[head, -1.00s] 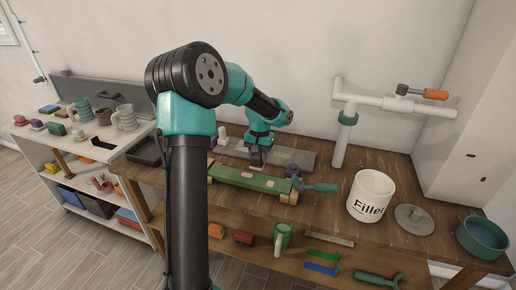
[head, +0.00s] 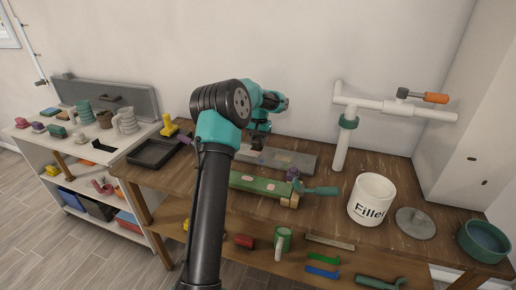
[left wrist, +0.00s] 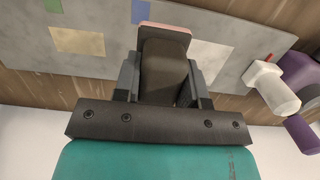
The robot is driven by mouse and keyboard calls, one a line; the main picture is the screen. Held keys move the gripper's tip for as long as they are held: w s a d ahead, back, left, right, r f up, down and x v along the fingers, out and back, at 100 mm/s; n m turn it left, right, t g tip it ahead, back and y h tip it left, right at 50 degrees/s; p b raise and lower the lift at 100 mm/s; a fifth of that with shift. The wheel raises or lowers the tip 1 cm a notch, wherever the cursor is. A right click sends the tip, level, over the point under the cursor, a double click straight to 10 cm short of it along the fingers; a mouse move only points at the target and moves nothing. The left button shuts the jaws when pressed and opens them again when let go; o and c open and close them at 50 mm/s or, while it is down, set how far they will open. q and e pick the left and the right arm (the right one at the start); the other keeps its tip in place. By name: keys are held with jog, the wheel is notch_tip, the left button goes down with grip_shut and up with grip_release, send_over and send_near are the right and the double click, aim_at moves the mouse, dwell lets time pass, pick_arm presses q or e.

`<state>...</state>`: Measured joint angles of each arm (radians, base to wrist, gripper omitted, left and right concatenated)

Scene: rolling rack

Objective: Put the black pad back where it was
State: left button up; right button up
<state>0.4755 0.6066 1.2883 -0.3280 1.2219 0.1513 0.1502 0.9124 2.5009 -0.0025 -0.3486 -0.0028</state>
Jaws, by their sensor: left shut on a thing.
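My left gripper (head: 257,146) is shut on a dark block-like pad with a pinkish lower edge, which I take as the black pad (left wrist: 164,68). In the left wrist view the pad sits between the two fingers (left wrist: 163,82). It is over the grey board (head: 296,160), which carries coloured patches and lies at the back of the wooden bench. I cannot tell whether the pad touches the board. In the head view the pad is too small to make out clearly. My right gripper is out of view.
A green board (head: 262,186) lies in front of the grey one. A black tray (head: 152,154) and yellow tool (head: 169,126) are left. A white bucket (head: 371,197) and pipe stand (head: 342,145) are right. A white rack (head: 75,150) with mugs stands far left.

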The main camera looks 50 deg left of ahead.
aim_at(258, 147)
pick_arm(q)
jog(key=shift+w+a, duration=0.2)
jog(key=shift+f, duration=1.75)
jog(key=shift+f, duration=0.1)
jog(key=o, duration=0.8)
jog(key=shift+o, duration=0.2)
jog(key=r, duration=0.4)
jog(key=w+r, duration=0.1)
jog(key=r, duration=0.7)
jog(key=shift+w+a, duration=0.15)
jog(key=shift+a, duration=0.2)
